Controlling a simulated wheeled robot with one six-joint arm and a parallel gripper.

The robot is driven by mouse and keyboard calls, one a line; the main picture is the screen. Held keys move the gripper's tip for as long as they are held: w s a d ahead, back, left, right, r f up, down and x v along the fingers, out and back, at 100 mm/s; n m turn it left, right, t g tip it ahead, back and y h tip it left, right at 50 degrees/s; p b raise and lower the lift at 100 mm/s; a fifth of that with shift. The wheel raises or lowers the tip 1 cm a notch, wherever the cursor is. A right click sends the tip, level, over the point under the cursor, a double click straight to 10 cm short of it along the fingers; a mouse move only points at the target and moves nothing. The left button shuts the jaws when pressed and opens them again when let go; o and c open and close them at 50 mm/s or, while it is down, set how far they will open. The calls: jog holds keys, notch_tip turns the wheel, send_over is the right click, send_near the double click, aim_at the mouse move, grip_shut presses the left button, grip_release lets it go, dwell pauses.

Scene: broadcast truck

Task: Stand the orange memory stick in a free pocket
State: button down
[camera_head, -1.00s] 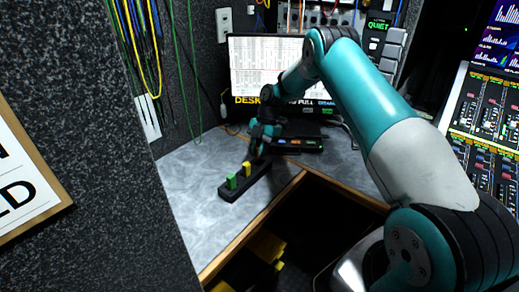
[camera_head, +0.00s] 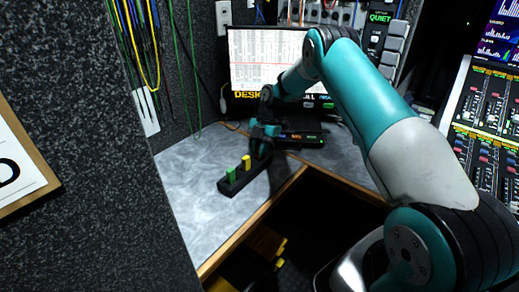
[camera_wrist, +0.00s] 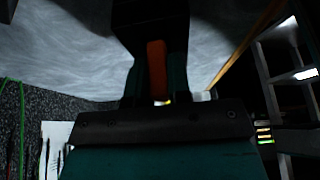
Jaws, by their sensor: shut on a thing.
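The black pocket block (camera_head: 226,190) lies on the grey desk, with a green stick (camera_head: 231,174) and a yellow stick (camera_head: 246,161) standing in it. My gripper (camera_head: 262,152) is at the block's far end. In the wrist view my gripper (camera_wrist: 157,88) is shut on the orange memory stick (camera_wrist: 157,68), which shows between the two teal fingers. A dark block shape lies just beyond the fingertips there. The stick's far end meets that shape, but I cannot tell whether it sits in a pocket. The orange stick is hidden in the head view.
A black box (camera_head: 300,139) with small lights sits behind my gripper, below a monitor (camera_head: 268,62). A wood-edged dark opening (camera_head: 320,215) lies right of the block. A speckled wall (camera_head: 90,130) stands at left. The desk (camera_head: 185,180) left of the block is clear.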

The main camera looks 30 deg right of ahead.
jog(key=shift+f, duration=0.3)
jog(key=c, duration=1)
grip_release()
jog(key=shift+r, duration=0.1)
jog(key=p+v, duration=0.8)
jog(key=v, duration=0.9)
jog(key=shift+r, duration=0.25)
jog(key=shift+f, duration=0.1)
